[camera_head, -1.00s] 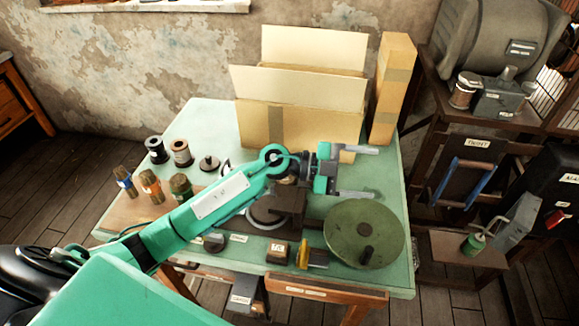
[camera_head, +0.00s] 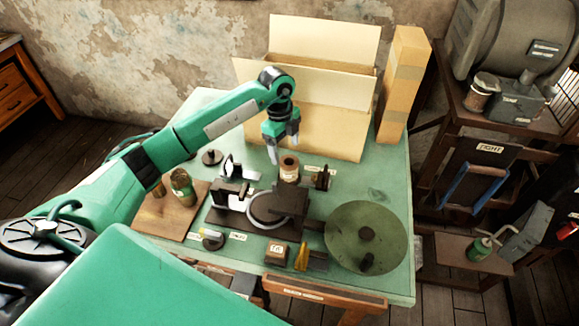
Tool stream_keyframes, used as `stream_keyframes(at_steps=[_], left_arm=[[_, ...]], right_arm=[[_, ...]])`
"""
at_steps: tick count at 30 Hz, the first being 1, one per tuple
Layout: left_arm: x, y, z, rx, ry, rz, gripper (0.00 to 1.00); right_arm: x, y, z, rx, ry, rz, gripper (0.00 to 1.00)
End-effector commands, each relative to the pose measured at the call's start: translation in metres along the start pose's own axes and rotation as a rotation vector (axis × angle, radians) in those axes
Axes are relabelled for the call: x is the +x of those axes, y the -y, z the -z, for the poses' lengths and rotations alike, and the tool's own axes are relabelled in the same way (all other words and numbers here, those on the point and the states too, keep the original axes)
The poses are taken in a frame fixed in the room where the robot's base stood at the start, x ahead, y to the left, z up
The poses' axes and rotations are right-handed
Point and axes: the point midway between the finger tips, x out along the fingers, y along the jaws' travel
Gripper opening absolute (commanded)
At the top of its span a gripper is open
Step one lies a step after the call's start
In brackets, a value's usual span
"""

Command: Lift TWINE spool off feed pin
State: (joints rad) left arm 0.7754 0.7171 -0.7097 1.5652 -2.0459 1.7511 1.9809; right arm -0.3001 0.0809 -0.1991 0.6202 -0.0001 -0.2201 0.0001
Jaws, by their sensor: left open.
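A brownish cylindrical spool (camera_head: 289,170) stands upright near the middle of the green table, behind the press. It looks like the twine spool on its feed pin; the pin is hidden and I cannot read a name on the spool. My left gripper (camera_head: 284,153) points down, open and empty, its fingertips just above and slightly left of the spool's top. I cannot tell whether a finger touches it. My right gripper is not in view.
The dark press (camera_head: 290,200) stands right in front of the spool, with a large green handwheel (camera_head: 365,237) at right. An open cardboard box (camera_head: 330,130) is close behind. A small dark disc-shaped holder (camera_head: 212,157) and a wooden board (camera_head: 175,222) are at left.

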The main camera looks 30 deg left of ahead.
Motion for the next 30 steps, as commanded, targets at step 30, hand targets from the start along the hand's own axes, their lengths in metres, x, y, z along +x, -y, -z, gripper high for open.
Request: stream_keyframes(at_steps=[30], left_arm=[[0.096,0.004,0.004,0.004,-0.003,0.002,0.76]], right_arm=[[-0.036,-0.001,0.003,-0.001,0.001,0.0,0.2]])
